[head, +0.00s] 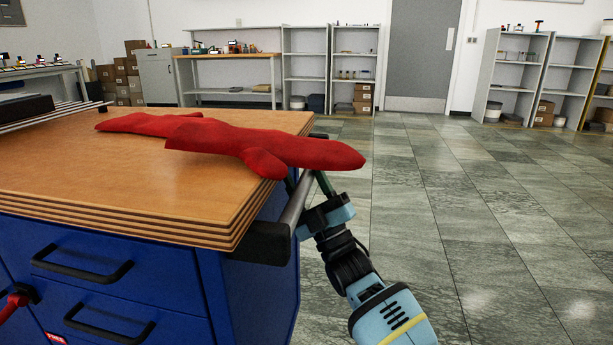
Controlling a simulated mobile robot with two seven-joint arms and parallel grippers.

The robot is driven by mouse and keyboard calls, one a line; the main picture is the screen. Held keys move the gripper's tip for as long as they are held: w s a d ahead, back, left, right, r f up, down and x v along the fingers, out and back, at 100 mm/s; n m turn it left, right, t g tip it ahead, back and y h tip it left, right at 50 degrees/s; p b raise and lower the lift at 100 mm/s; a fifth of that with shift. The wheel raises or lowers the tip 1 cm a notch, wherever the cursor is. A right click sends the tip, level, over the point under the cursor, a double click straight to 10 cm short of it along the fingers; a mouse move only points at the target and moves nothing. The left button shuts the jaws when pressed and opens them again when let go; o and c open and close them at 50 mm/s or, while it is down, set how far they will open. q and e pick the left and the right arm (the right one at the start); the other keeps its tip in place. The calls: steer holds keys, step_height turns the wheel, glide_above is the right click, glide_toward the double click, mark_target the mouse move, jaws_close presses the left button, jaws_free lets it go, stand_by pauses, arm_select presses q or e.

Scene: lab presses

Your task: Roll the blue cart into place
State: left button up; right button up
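The blue cart (255,290) stands at the left of the head view, with a layered wooden top and blue drawers. Its grey push handle (291,213) runs along the right side from a black bracket. My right gripper (309,182) is at this handle, reaching in from the lower right. Its dark fingers are partly hidden by the handle and the red cloth-like item above, so I cannot tell whether they are closed on the bar. My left gripper is not in view.
A red glove-like item (265,150) lies on the cart top and overhangs its right edge. Grey tiled floor (480,210) is open to the right. Shelves (355,70), a workbench (230,58), a grey door (418,55) and stacked boxes (118,80) line the back.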

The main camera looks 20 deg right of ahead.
steer(key=shift+d+r, duration=0.1)
steer(key=shift+d, duration=0.05)
steer(key=shift+s+d+f, duration=0.1)
steer(key=shift+s+f, duration=0.1)
steer(key=p+v, duration=0.1)
steer(key=v, duration=0.6)
steer(key=shift+p, duration=0.3)
steer(key=shift+s+f, duration=0.1)
